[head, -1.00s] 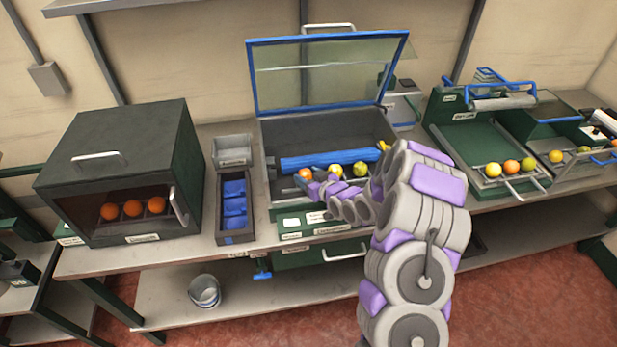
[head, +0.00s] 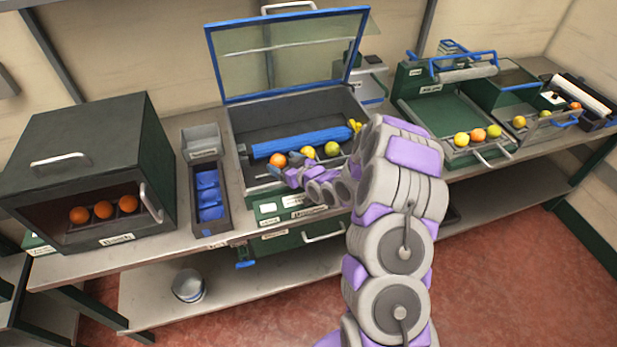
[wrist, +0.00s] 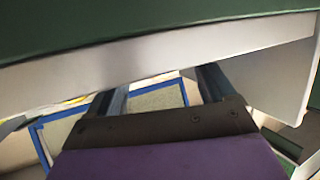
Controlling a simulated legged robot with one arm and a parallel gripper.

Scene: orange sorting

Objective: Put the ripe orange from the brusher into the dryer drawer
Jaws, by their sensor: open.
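The brusher (head: 240,127) stands mid-counter with its blue-framed glass lid raised. In its tray, in front of a blue roller (head: 300,143), lie an orange fruit (head: 278,160) at the left, a yellow one (head: 307,152) and a green-yellow one (head: 332,149). My gripper (head: 281,173) is at the brusher's front edge, close to the orange fruit; I cannot tell whether they touch. In the wrist view my gripper (wrist: 158,88) has its fingers apart, with no fruit visible between them.
A dark green cabinet (head: 75,160) with several oranges stands at the left. A narrow bin (head: 222,222) with blue contents is beside it. Green machines (head: 432,102) with fruit stand at the right. A bucket (head: 188,285) is on the lower shelf.

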